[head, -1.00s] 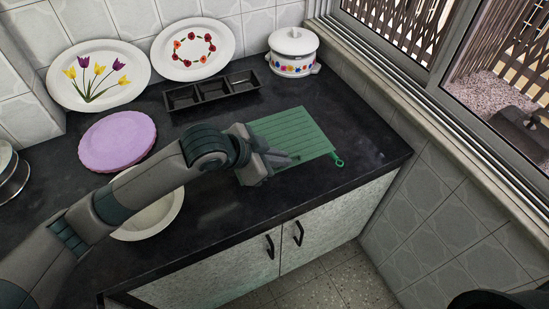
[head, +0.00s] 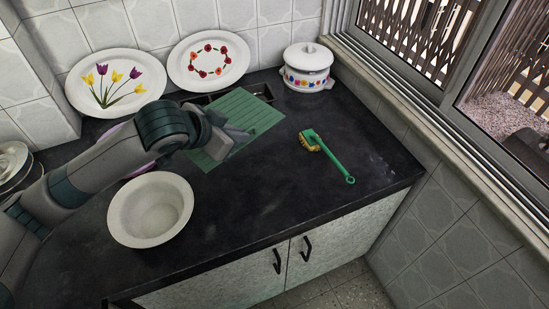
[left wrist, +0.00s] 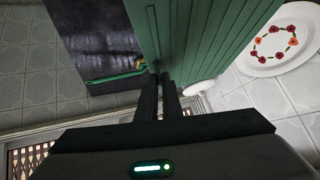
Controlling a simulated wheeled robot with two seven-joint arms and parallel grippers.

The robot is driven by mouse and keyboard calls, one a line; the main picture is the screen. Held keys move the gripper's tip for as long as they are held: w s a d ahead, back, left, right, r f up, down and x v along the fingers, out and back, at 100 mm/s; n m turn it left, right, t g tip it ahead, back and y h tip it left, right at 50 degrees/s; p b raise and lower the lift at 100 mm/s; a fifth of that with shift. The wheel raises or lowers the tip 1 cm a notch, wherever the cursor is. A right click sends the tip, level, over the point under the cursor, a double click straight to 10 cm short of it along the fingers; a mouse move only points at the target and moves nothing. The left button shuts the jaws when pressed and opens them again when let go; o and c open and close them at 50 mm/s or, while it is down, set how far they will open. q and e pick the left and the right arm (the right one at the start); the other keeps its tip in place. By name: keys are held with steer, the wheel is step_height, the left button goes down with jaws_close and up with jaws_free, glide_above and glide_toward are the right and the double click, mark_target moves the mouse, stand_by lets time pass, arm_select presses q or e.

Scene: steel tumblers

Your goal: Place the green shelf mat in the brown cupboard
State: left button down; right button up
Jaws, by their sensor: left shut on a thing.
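The green shelf mat (head: 238,117) is a flat, ribbed board held in my left gripper (head: 238,136). It is tilted and appears raised above the dark counter, in front of the black tray. In the left wrist view the fingers (left wrist: 163,80) are shut on an edge of the mat (left wrist: 205,38), which fills the upper middle. I do not see a brown cupboard; the doors under the counter (head: 335,232) look pale grey. My right gripper is not in view.
A green-handled brush (head: 328,157) lies on the counter (head: 290,200), whose right part is otherwise clear. A white bowl (head: 150,235) is below my left arm. A black tray (head: 205,99), partly hidden, a lidded pot (head: 307,72) and two decorated plates (head: 118,70) stand behind.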

arm_select(q)
steer(key=w+a+r+n+t+y, duration=0.1)
steer(key=a+r+n+y, duration=0.4)
steer(key=a+r, duration=0.9)
steer(key=w+a+n, duration=0.1)
steer(key=a+n, duration=0.1)
steer(key=shift+w+a+t+y, duration=0.3)
steer(key=shift+w+a+t, duration=0.05)
steer(key=shift+t, duration=0.05)
